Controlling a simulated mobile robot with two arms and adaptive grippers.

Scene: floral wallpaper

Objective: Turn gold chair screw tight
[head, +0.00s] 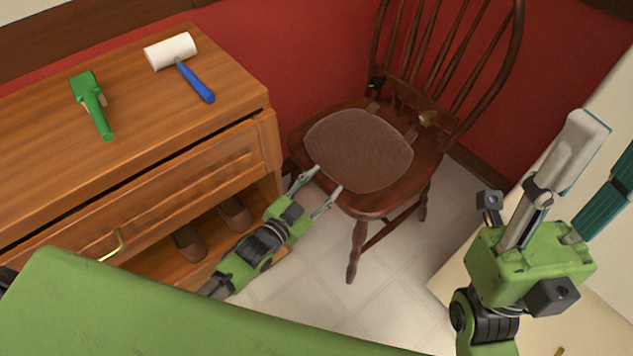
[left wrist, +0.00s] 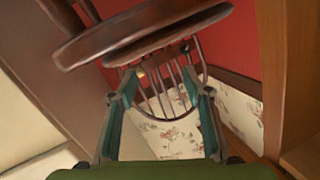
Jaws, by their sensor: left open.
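A dark brown wooden chair (head: 365,203) with a spindle back and a padded seat stands by the red wall. A small gold spot, likely this screw, shows in the left wrist view (left wrist: 141,72). My left gripper (head: 326,180) is open and empty at the front left of the seat, well short of the screw. Its spread fingers also show in the left wrist view (left wrist: 165,90). My right gripper (head: 605,150) is raised at the right, its fingers apart, empty.
A wooden dresser (head: 225,85) at the left bears a green brush-like tool (head: 92,103) and a white-headed mallet (head: 172,50) with a blue handle. Brown shoes (head: 189,243) lie in its lower opening. A black knob (head: 376,84) sits at the seat's back left. Tiled floor (head: 390,300) is clear.

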